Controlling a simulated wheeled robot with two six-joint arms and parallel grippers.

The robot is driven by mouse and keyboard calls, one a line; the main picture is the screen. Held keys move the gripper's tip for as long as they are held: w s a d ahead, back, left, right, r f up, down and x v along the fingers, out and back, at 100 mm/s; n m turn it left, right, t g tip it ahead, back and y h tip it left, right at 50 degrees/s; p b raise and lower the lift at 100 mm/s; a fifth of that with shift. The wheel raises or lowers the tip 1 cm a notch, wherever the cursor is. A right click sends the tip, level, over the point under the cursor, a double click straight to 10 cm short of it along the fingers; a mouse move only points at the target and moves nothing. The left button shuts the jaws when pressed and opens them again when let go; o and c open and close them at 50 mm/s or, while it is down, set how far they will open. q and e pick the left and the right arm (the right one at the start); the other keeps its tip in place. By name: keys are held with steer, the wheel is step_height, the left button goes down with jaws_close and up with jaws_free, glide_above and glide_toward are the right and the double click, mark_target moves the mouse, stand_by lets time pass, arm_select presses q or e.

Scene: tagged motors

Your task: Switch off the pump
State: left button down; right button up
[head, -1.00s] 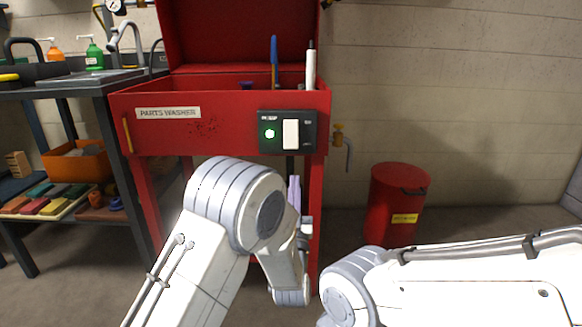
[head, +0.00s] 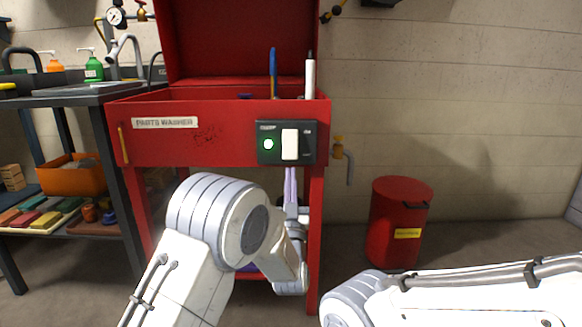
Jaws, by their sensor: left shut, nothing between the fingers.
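The red parts washer (head: 222,150) stands ahead with its lid raised. On its front is a dark switch panel (head: 309,154) with a white rocker switch (head: 290,145) and a round indicator light (head: 268,144). The light looks lit, pale with a green edge. The panel's small lettering is too blurred to read fully. My left gripper (head: 290,172) is shut and empty, its pale lilac fingers pointing up just under the panel, below the rocker. I cannot tell whether the tips touch the panel. My right gripper is out of view; only its arm shows at lower right.
A brush with a blue handle (head: 273,62) and a white-tipped tool (head: 310,78) stand in the washer. A tap (head: 339,150) sticks out at its right side. A red bin (head: 396,222) stands right of it. A dark workbench (head: 100,95) is at left.

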mark_target(291, 149)
arm_select(q)
steer(key=shift+w+r+b, duration=0.3)
steer(key=shift+w+b, duration=0.15)
steer(key=shift+w, duration=0.75)
steer(key=shift+w+r+b, duration=0.3)
steer(key=shift+w+b, duration=0.2)
steer(key=shift+w, duration=0.7)
steer(key=shift+w+r+b, duration=0.3)
steer(key=shift+w+b, duration=0.15)
steer(key=shift+w, duration=0.75)
